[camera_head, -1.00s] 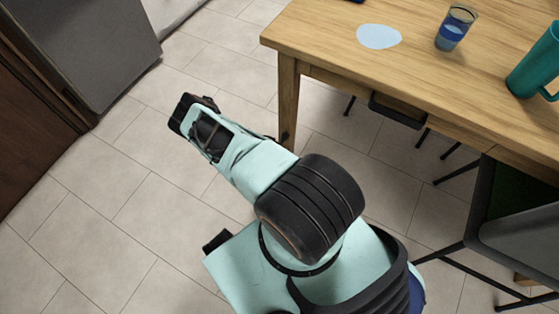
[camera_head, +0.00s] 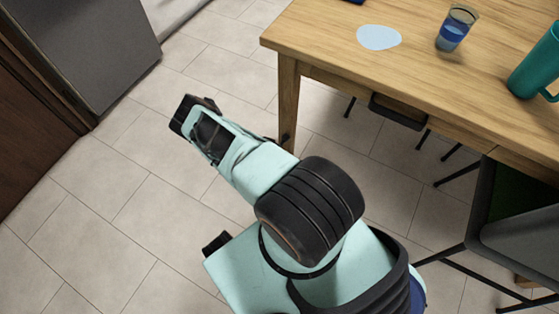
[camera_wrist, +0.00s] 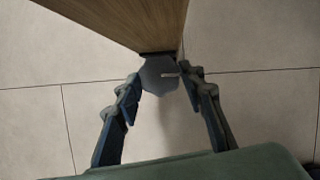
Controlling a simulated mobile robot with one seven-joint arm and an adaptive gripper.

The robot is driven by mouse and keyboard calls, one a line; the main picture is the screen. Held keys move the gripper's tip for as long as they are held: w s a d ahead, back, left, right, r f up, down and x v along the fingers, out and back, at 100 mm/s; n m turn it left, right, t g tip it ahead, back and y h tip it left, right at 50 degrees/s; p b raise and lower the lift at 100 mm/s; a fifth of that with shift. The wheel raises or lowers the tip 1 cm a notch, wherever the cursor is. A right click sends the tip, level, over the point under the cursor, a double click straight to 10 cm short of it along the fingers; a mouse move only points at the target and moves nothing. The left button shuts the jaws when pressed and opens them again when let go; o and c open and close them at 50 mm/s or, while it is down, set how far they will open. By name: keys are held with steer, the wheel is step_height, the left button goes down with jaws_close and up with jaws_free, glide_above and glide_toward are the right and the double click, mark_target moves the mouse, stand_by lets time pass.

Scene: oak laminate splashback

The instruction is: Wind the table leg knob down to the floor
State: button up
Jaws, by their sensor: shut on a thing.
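The table leg (camera_wrist: 135,20) comes in from the top of the wrist view, and its wooden front corner also shows in the head view (camera_head: 288,95). A blue-grey, many-sided knob (camera_wrist: 158,72) sits at the leg's foot, with a short pale mark at its right side. My gripper (camera_wrist: 163,80) is shut on the knob, one finger at its left side and one at its right. I cannot tell the gap between knob and floor.
A dark chair (camera_head: 515,225) stands at right. A grey cabinet (camera_head: 90,45) is at upper left. Tiled floor (camera_head: 100,220) is clear at left.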

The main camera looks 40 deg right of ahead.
steer(key=shift+f+m, duration=0.1)
steer(key=shift+m, duration=0.2)
steer(key=shift+w+a+m+g+b, duration=0.15)
steer(key=shift+m+g+b, duration=0.35)
steer(key=shift+m+b, duration=0.7)
steer(key=shift+w+m+g+h+b, duration=0.15)
steer(key=shift+m+g+h+b, duration=0.25)
steer(key=shift+m+b, duration=0.75)
steer(key=shift+m, duration=0.45)
steer(key=o, duration=1.2)
steer(key=shift+c, duration=0.2)
steer(key=v, duration=1.2)
steer(key=shift+w, duration=0.15)
